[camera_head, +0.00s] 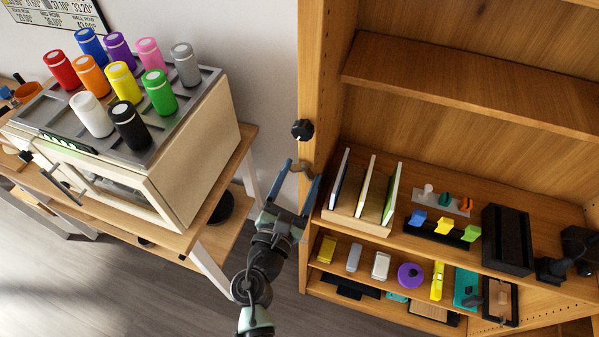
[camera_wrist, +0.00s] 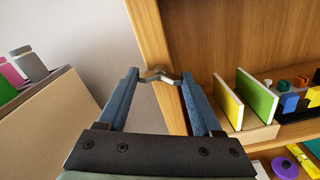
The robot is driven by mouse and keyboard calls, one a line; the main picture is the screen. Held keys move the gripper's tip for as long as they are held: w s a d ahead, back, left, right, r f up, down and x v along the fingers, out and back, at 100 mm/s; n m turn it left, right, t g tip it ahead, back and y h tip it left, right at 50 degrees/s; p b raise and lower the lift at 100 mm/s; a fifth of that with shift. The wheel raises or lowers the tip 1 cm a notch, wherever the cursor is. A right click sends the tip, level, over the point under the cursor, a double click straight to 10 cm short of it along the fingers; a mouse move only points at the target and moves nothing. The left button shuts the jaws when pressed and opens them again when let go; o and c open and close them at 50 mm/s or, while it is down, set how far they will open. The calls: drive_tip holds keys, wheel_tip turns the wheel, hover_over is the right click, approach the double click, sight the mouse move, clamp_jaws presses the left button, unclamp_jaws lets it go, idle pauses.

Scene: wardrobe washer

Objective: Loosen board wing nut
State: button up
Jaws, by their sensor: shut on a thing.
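My gripper (camera_head: 294,190) is at the left upright of the wooden shelf unit. Its two blue fingers (camera_wrist: 166,78) stand wide apart and press on the two ends of a bent metal piece (camera_wrist: 158,75). This piece has a raised middle and two side arms, and it lies close to the front edge of the upright; it also shows in the head view (camera_head: 302,167). I cannot tell for sure whether it is the wing nut. A small grey board (camera_head: 438,201) on the shelf carries white, teal and orange knobs; no gripper part is near it.
A black knob (camera_head: 302,130) sits on the upright above my gripper. A wooden holder with upright panels (camera_head: 350,207) stands just right of it. A cream box (camera_head: 190,160) topped with coloured cylinders is on a table at left. Open room lies between table and shelf.

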drive_tip(key=n+p, duration=0.2)
drive_tip(key=n, duration=0.3)
drive_tip(key=shift+r+n, duration=0.1)
drive_tip(key=shift+n, duration=0.2)
idle(0.5)
drive_tip(key=o, duration=1.4)
drive_tip(key=shift+w, duration=0.1)
drive_tip(key=shift+b+v, duration=1.35)
drive_tip(key=shift+v, duration=5.15)
